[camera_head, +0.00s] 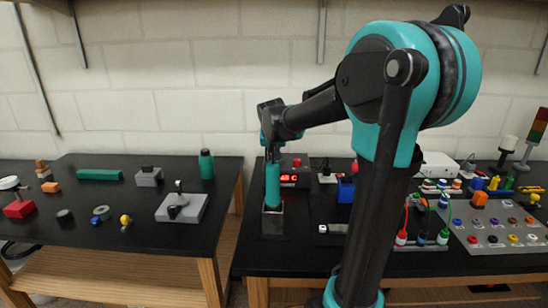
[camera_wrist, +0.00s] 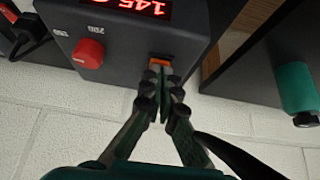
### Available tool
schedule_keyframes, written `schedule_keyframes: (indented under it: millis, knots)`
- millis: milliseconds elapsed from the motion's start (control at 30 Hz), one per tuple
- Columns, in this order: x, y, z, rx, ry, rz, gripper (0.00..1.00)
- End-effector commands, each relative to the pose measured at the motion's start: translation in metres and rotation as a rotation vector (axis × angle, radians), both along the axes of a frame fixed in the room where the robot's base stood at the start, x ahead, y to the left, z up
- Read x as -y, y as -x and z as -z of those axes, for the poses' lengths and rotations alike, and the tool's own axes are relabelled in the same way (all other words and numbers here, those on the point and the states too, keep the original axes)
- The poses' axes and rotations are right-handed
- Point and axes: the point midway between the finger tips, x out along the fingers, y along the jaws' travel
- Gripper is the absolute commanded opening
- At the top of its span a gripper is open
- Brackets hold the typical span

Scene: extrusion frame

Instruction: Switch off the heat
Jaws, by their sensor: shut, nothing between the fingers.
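The heater control is a dark grey box (camera_wrist: 120,50) in the wrist view, with a lit red display (camera_wrist: 140,8) reading about 145 C. A red knob (camera_wrist: 88,53) with printed scale marks is on the same face. An orange switch (camera_wrist: 160,61) sits near the box's edge. My gripper (camera_wrist: 163,78) is shut and empty, with its fingertips right at the orange switch and partly covering it. I cannot tell whether they touch it. In the head view the lit display (camera_head: 290,178) shows beside my arm; my fingertips are hidden there.
A blue bin (camera_head: 346,190) and a sloped panel of coloured buttons (camera_head: 495,237) lie further right. A teal bottle (camera_head: 206,165) stands on the left table, across a gap.

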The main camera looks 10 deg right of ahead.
Motion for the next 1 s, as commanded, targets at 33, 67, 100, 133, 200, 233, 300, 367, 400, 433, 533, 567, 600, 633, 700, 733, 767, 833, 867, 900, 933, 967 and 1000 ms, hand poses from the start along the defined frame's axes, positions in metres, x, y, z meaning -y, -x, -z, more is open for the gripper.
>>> schedule_keyframes:
  millis: [33, 67, 100, 133, 200, 233, 300, 367, 400, 433, 533, 567, 600, 633, 700, 733, 767, 833, 867, 900, 933, 967, 1000]
  knots:
    - [0.000, -0.001, 0.000, 0.000, 0.000, 0.000, 0.00]
    - [0.000, -0.001, -0.001, 0.000, 0.000, 0.000, 0.00]
    - [0.000, -0.002, -0.001, 0.000, 0.000, 0.000, 0.00]
    - [0.001, -0.003, -0.002, 0.000, 0.000, 0.000, 0.00]
    - [0.001, -0.006, -0.003, 0.000, 0.000, 0.000, 0.00]
    - [0.002, -0.007, -0.004, 0.000, 0.000, 0.000, 0.00]
    - [0.002, -0.010, -0.005, 0.000, 0.000, 0.000, 0.00]
    - [0.002, -0.012, -0.006, 0.000, 0.000, 0.000, 0.00]
    - [0.003, -0.013, -0.007, 0.000, 0.000, 0.000, 0.00]
    - [0.003, -0.013, -0.007, -0.001, 0.000, 0.000, 0.00]
    - [0.003, -0.014, -0.007, -0.001, 0.000, 0.000, 0.00]
    - [0.003, -0.014, -0.007, -0.001, 0.000, 0.000, 0.00]
    - [0.003, -0.014, -0.007, -0.001, 0.000, 0.000, 0.00]
    - [0.003, -0.014, -0.007, -0.001, 0.000, 0.000, 0.00]
    - [0.003, -0.014, -0.007, -0.001, 0.000, 0.000, 0.00]
    - [0.003, -0.014, -0.007, -0.001, 0.000, 0.000, 0.00]
    - [0.003, -0.014, -0.008, -0.001, 0.000, 0.000, 0.00]
    - [0.003, -0.015, -0.010, -0.001, 0.000, 0.000, 0.00]
    - [0.004, -0.016, -0.012, -0.001, 0.000, 0.000, 0.00]
    - [0.004, -0.018, -0.016, -0.001, 0.000, 0.000, 0.00]
    - [0.005, -0.019, -0.020, -0.001, 0.000, 0.000, 0.00]
    - [0.005, -0.021, -0.024, -0.001, 0.000, 0.000, 0.00]
    - [0.006, -0.023, -0.030, -0.001, 0.000, 0.000, 0.00]
